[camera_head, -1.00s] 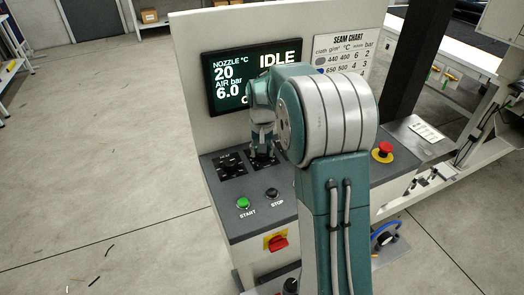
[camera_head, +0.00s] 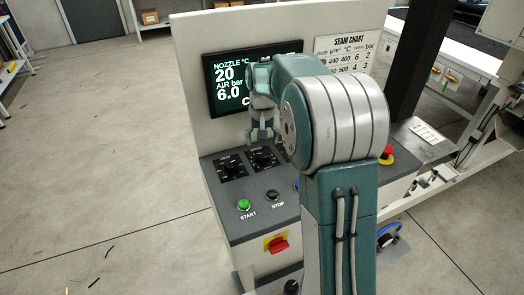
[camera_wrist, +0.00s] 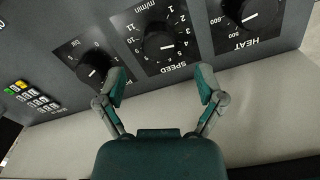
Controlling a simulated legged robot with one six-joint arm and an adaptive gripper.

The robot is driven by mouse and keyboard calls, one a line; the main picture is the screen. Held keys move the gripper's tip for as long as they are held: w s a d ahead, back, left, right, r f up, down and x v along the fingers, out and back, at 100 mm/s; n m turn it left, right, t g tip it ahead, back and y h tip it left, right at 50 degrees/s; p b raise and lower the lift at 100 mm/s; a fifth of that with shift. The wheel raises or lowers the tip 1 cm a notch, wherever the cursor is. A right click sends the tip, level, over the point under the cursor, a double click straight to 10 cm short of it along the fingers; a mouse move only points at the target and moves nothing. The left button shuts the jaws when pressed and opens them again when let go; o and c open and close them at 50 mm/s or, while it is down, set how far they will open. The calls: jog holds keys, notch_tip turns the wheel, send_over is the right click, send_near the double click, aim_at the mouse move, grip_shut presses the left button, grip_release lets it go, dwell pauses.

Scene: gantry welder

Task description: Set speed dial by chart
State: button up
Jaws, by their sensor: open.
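The speed dial (camera_wrist: 160,45), a black round knob on a dark numbered plate, is in the middle of the wrist view, which shows it upside down. Its white mark points to the right side, near the 4; I cannot read it exactly. It also shows in the head view (camera_head: 263,157). My gripper (camera_wrist: 161,88) is open and empty, its two fingers apart and clear of the knob. In the head view my gripper (camera_head: 263,136) hangs above the speed dial. The seam chart (camera_head: 345,52) is on the back panel, its left and lower parts hidden by my arm.
The heat dial (camera_wrist: 240,12) and bar dial (camera_wrist: 92,70) flank the speed dial. A screen (camera_head: 228,80) reads nozzle 20 and air 6.0. The green start button (camera_head: 243,204), stop button (camera_head: 272,195) and red emergency button (camera_head: 387,158) are on the console.

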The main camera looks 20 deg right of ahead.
aim_at(262, 153)
notch_tip(262, 153, up, 7)
dwell(0.6)
jog(key=s+a+r+n+t, duration=0.1)
jog(key=s+a+r, duration=0.2)
jog(key=s, duration=0.3)
jog(key=s+a+r+n+t, duration=0.1)
jog(key=s+a+r+t, duration=0.15)
jog(key=s, duration=0.45)
jog(key=s+a+f+n+t, duration=0.1)
jog(key=s+a+f, duration=0.1)
jog(key=s, duration=0.5)
jog(key=s+a+f+n+t, duration=0.1)
jog(key=s+a+f, duration=0.1)
jog(key=s, duration=0.5)
jog(key=shift+s+a+f, duration=0.2)
jog(key=shift+s+a, duration=0.1)
jog(key=shift+s, duration=0.1)
dwell(0.9)
